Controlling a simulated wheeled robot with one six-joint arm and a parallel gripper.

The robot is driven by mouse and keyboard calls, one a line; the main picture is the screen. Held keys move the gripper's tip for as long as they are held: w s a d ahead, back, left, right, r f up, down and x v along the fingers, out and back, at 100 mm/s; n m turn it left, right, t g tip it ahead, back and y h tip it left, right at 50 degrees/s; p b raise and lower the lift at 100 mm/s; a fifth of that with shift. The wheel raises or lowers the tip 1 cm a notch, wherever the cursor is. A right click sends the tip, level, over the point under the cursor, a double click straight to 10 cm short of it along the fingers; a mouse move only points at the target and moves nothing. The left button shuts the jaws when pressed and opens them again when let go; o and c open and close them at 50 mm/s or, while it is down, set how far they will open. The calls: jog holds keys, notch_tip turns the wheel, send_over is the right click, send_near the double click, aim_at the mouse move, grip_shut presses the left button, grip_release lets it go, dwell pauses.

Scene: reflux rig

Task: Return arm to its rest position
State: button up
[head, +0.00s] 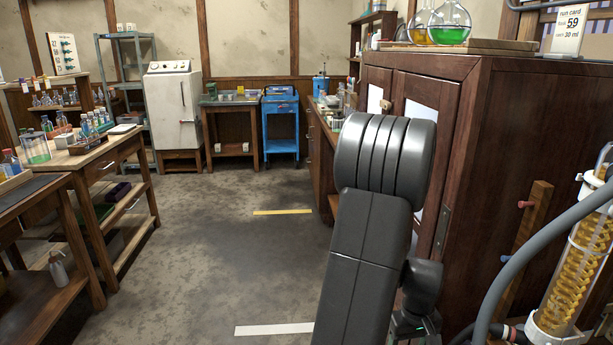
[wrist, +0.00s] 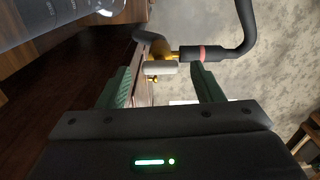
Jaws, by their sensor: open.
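My gripper (wrist: 164,84) is open in the wrist view, with its two green fingers apart. A pale cylindrical handle (wrist: 160,68) with brass fittings shows in the gap between the fingertips, beyond them. I cannot tell how far away it is, and no finger visibly grips it. In the head view my dark arm rises in the middle and bends down. My wrist, with a small green light, shows partly at the bottom, and the fingers are hidden there.
A dark hose (wrist: 225,52) with a red band runs by the handle. In the head view a wooden cabinet (head: 490,130) stands close on the right, with a coiled glass condenser (head: 578,265) and grey hose (head: 520,262) before it. A workbench (head: 100,155) stands left. The middle floor (head: 240,225) is clear.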

jog(key=shift+f, duration=0.6)
jog(key=m, duration=0.4)
jog(key=shift+r+b, duration=0.1)
jog(key=shift+b, duration=0.2)
jog(key=m+b, duration=0.1)
jog(key=m, duration=0.4)
jog(key=m+b, duration=0.1)
jog(key=m, duration=0.4)
jog(key=shift+m, duration=0.3)
jog(key=shift+m+b, duration=0.7)
jog(key=shift+m, duration=1.2)
jog(key=shift+s, duration=0.1)
